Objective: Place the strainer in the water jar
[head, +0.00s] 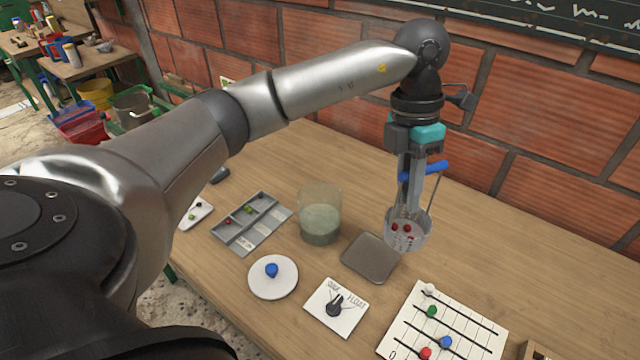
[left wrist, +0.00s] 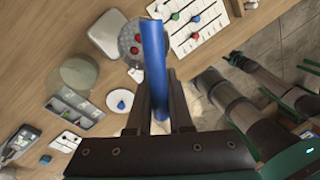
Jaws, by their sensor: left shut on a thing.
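The strainer (head: 407,238) is a pale perforated cup with a few red berries in it and a blue handle (head: 434,167). My left gripper (head: 408,178) points down and is shut on the blue handle, with the cup hanging below it. In the left wrist view the handle (left wrist: 154,70) runs between the fingers and the cup (left wrist: 129,38) shows beyond. The water jar (head: 320,212) is a clear glass with cloudy greenish water, standing on the table left of the strainer. It also shows in the left wrist view (left wrist: 77,74). The strainer is apart from the jar. My right gripper is not in view.
A grey square plate (head: 370,258) lies between jar and strainer. Nearby are a compartment tray (head: 262,237), a white round dish with a blue piece (head: 273,283), a sink/float dial card (head: 322,313) and a board with coloured beads (head: 450,330). A brick wall (head: 540,120) stands behind.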

